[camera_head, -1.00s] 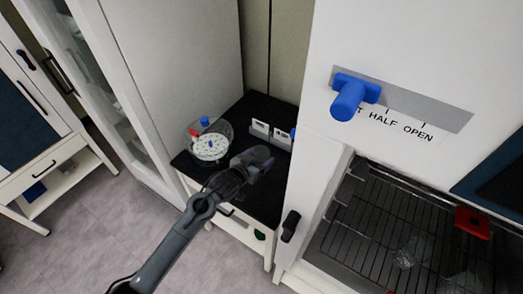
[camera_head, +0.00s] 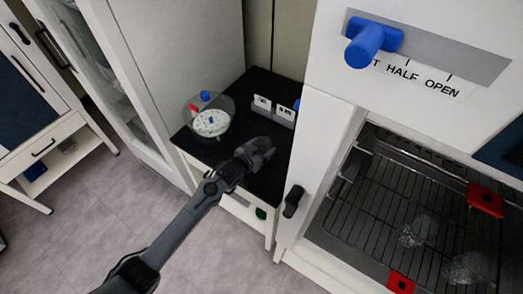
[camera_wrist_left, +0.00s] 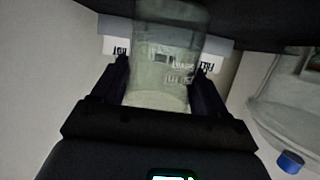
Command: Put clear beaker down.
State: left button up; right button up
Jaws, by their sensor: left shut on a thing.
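My left gripper (camera_head: 264,147) is over the right part of the black table top (camera_head: 262,184), in front of the label holder. In the left wrist view, the left gripper (camera_wrist_left: 159,72) is shut on the clear beaker (camera_wrist_left: 158,42), which sits between its two fingers. The beaker is see-through, and the labels show through it. In the head view the gripper and arm hide the beaker. I cannot tell whether its base touches the table. My right gripper is in neither view.
A grey holder with two white label cards (camera_head: 262,103) stands behind the gripper. A round clear container with a white disc (camera_head: 211,123) stands left on the table. At right are a white cabinet with a blue handle (camera_head: 366,46) and a wire rack (camera_head: 365,208) bearing clear glassware (camera_head: 418,231).

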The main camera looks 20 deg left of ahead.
pick_arm(q)
jog(key=shift+f, duration=0.5)
jog(key=shift+f, duration=0.2)
jog(key=o, duration=1.2)
jog(key=shift+r, duration=0.15)
